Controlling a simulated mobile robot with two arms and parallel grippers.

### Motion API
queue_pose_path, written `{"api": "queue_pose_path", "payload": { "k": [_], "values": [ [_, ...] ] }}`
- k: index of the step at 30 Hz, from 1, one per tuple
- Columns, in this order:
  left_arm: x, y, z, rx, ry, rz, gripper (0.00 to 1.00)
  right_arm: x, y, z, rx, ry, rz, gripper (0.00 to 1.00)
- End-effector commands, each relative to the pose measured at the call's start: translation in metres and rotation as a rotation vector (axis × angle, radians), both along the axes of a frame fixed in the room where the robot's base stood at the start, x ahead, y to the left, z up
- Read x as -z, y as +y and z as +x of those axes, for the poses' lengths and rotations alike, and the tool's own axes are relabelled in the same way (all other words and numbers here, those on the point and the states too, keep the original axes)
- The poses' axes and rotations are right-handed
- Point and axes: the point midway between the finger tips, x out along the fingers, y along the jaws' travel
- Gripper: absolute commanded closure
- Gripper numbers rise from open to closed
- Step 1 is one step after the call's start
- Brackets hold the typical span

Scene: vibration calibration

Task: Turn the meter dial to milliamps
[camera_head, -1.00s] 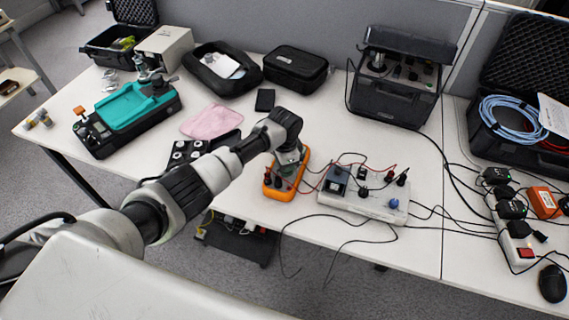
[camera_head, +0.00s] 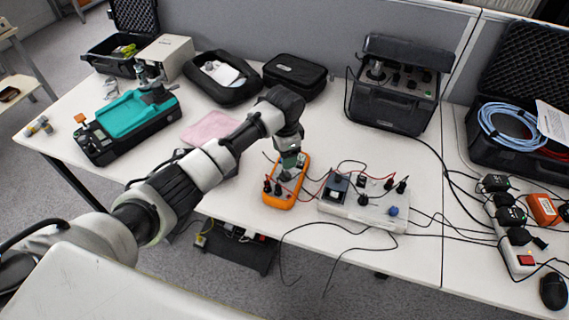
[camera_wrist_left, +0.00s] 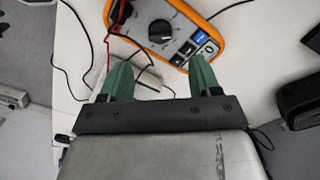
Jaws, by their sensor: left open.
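The orange-framed meter (camera_head: 284,194) lies on the white table, with red and black leads plugged into its near end. In the left wrist view the meter (camera_wrist_left: 213,31) shows its black dial (camera_wrist_left: 160,31) with a pale pointer mark. My left gripper (camera_head: 291,172) is over the far part of the meter. In the left wrist view my left gripper (camera_wrist_left: 158,80) has its two green fingers spread apart with nothing between them. The fingertips appear short of the dial, and I cannot tell whether they touch the meter. The meter's screen is hidden in the head view. My right gripper is not in view.
A grey box with terminals (camera_head: 362,212) stands right of the meter, with leads running between. A black case (camera_head: 295,69) and open instrument case (camera_head: 392,100) are behind. A teal-topped device (camera_head: 135,114) and pink cloth (camera_head: 208,129) are left. Leads hang off the front edge.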

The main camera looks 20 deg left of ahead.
Motion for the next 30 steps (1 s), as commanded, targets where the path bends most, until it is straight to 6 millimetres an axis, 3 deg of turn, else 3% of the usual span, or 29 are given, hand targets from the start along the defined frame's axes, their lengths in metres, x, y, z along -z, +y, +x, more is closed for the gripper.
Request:
{"api": "queue_pose_path", "payload": {
  "k": [6,19,23,30],
  "values": [
    [-0.020,0.000,0.000,-0.001,0.001,0.001,0.37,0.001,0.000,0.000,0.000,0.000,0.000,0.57],
    [-0.021,0.000,0.001,-0.045,-0.003,0.001,0.40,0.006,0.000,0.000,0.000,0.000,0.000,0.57],
    [-0.021,-0.001,0.005,-0.231,-0.012,-0.002,0.40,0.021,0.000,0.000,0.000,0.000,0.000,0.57],
    [-0.022,-0.001,0.010,-0.827,-0.018,-0.011,0.40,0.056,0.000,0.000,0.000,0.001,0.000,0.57]
  ]
}}
